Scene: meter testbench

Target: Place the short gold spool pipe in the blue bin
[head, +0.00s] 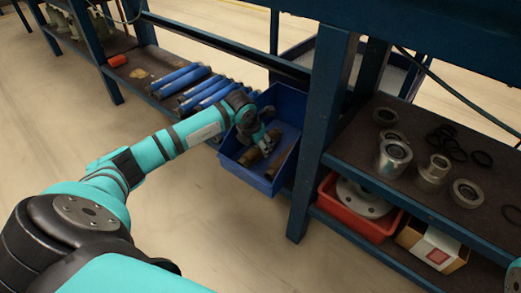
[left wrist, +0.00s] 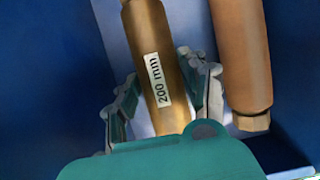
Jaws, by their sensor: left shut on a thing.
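The short gold spool pipe (left wrist: 160,75) carries a white "200 mm" label and lies between the two fingers of my left gripper (left wrist: 166,92) in the left wrist view. The gripper is shut on it. In the head view my left gripper (head: 261,146) reaches down into the blue bin (head: 243,177), with the gold pipe (head: 251,157) at its fingers inside the bin walls. Whether the pipe touches the bin floor is unclear. A browner, copper-coloured pipe (left wrist: 240,60) is beside it, apart from the fingers. My right gripper is not in view.
Several blue cylinders (head: 190,88) lie on the shelf left of the bin. A dark blue rack post (head: 318,130) stands just right of the bin. The right shelf holds metal fittings (head: 393,158) and black rings, above a red bin (head: 345,216) and a cardboard box (head: 434,247).

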